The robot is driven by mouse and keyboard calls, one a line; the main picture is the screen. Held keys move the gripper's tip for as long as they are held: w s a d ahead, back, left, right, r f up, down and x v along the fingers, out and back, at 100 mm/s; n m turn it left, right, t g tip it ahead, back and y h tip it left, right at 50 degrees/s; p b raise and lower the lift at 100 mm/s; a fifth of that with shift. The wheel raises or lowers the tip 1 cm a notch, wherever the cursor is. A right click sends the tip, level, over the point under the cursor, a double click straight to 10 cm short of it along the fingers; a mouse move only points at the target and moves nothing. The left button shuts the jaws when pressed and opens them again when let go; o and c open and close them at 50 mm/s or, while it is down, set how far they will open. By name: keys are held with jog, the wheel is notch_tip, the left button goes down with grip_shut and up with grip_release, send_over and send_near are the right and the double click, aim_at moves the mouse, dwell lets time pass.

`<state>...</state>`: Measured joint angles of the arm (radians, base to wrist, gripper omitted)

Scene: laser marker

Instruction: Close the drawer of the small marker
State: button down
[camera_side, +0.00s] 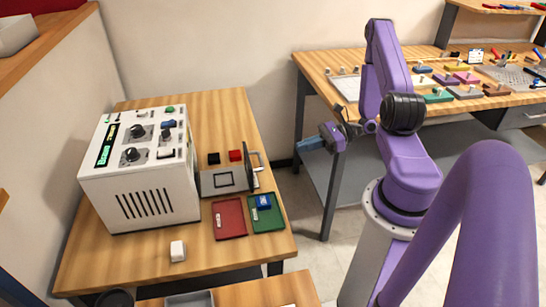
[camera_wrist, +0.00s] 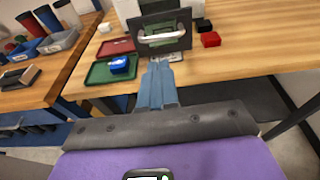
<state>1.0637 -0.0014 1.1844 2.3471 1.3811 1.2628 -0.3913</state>
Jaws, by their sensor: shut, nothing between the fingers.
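The small marker (camera_side: 140,170) is a white box with knobs and a green display, on the wooden table. Its drawer (camera_side: 210,186) is pulled out to the right, with a square frame inside. The drawer's dark upright front plate (camera_side: 249,170) has a metal handle (camera_side: 260,160); the plate (camera_wrist: 150,22) and pale handle (camera_wrist: 161,37) also show in the wrist view. My gripper (camera_side: 298,147) has blue fingers, shut and empty, in the air to the right of the handle. In the wrist view the fingertips (camera_wrist: 158,66) point towards the drawer front and appear just below the handle.
A red tray (camera_side: 221,230) and a green tray (camera_side: 264,224) holding a blue block (camera_side: 263,201) lie in front of the drawer. Black (camera_side: 213,158) and red (camera_side: 235,155) blocks sit behind it. A white block (camera_side: 177,251) stands near the table's front.

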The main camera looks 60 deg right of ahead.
jog(key=x, duration=1)
jog(key=shift+w+a+f, duration=0.1)
jog(key=shift+a, duration=0.1)
send_over(222, 181)
dwell(0.5)
dwell(0.4)
